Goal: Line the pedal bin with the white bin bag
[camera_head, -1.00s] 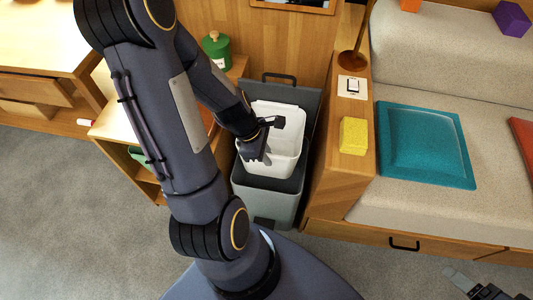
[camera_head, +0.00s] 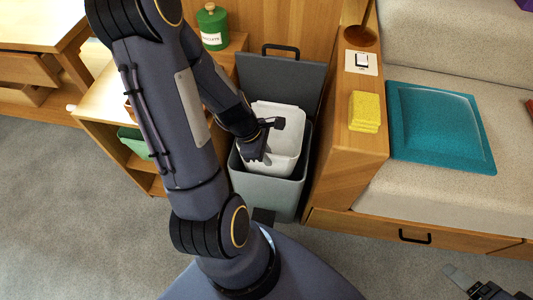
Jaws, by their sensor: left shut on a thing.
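The pedal bin (camera_head: 268,190) is a grey box standing on the floor, with its dark lid (camera_head: 285,75) raised at the back. The white bin bag (camera_head: 287,140) shows as a white, open-topped box shape in the mouth of the bin. My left gripper (camera_head: 264,138) is shut on the bag at its left side, over the bin opening. The gripper and forearm hide part of the bag's left side, and its underside is out of sight. My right gripper (camera_head: 485,290) shows only partly at the bottom right corner, far from the bin; its jaw state is unclear.
A wooden ledge with a yellow sponge (camera_head: 365,111) and a switch (camera_head: 361,62) stands close to the bin's right. A wooden shelf (camera_head: 100,105) with a green canister (camera_head: 212,27) is at the left. A sofa with a teal cushion (camera_head: 438,128) lies to the right.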

